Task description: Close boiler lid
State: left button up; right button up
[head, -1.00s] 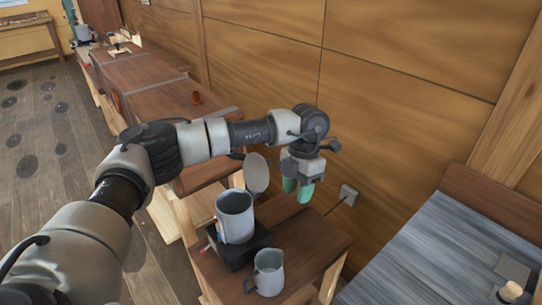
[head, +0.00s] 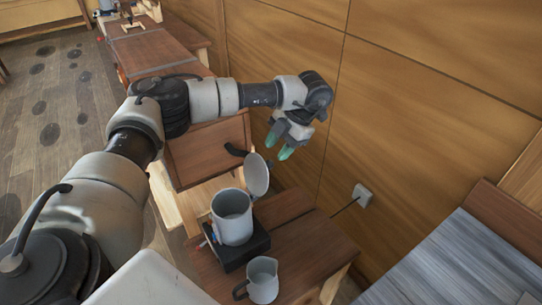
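The boiler (head: 232,217) is a grey open-topped cylinder on a black base on a small wooden table. Its round grey lid (head: 257,175) stands raised, roughly upright, at the boiler's back right rim. My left gripper (head: 279,149), with teal fingertips, hangs just above and to the right of the lid in the picture. Its fingers are apart with nothing between them. I cannot tell whether a finger touches the lid. My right gripper is not in view.
A grey jug (head: 262,281) stands in front of the boiler on the wooden table (head: 318,250). A wood-panelled wall (head: 420,110) with a socket (head: 362,195) rises behind. A grey-topped surface (head: 450,265) is at the right, and wooden benches (head: 150,52) run along the wall.

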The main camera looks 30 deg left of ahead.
aim_at(270, 161)
pick_arm(q)
jog(key=p+x, duration=0.1)
jog(key=x, duration=0.4)
jog(key=shift+w+f, duration=0.1)
jog(key=shift+f, duration=0.1)
grip_shut()
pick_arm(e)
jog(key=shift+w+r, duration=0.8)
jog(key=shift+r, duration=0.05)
